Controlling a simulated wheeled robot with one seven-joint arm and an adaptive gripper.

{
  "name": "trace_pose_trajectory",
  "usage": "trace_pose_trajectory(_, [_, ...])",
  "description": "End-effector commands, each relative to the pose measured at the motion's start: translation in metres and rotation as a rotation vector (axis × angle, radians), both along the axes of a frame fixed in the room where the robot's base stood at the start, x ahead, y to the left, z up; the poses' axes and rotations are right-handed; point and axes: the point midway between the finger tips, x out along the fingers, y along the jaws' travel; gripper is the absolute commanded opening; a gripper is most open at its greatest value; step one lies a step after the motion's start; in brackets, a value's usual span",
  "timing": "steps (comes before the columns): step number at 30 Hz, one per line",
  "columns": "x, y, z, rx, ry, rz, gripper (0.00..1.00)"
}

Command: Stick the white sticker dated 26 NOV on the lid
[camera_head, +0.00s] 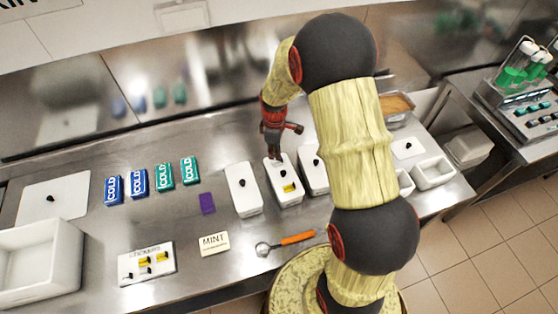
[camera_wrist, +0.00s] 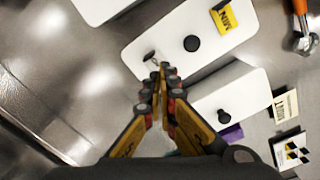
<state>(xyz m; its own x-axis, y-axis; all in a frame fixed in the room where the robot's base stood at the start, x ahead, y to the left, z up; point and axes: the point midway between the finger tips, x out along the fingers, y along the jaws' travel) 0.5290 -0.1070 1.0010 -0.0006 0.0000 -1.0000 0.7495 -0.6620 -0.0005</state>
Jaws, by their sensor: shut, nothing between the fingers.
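The white lid (camera_head: 283,171) closes a long tub below my gripper (camera_head: 273,157). It has a black knob and a yellow label near its front end. In the wrist view the same lid (camera_wrist: 172,48) shows the knob, and the yellow label (camera_wrist: 230,16) reads "MIN", partly cut off. A small pale patch with a dark mark (camera_wrist: 151,57) lies at the lid's other end, right by my fingertips; it may be the white sticker, but no date is readable. My gripper (camera_wrist: 160,72) is shut and empty, its tips at or just above the lid.
Lidded white tubs stand close on both sides (camera_head: 243,189) (camera_head: 313,169). A white sticker board (camera_head: 147,264) with yellow and black pieces, a MINT card (camera_head: 214,243), a purple block (camera_head: 207,203) and an orange-handled scoop (camera_head: 297,238) lie in front. COLD packs (camera_head: 139,182) stand left.

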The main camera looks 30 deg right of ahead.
Motion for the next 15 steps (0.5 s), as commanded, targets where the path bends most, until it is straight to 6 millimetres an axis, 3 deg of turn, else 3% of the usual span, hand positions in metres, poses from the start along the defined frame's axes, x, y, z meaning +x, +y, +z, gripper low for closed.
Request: trace_pose_trajectory(15, [0.0, 0.0, 0.03, 0.0, -0.001, 0.0, 0.0])
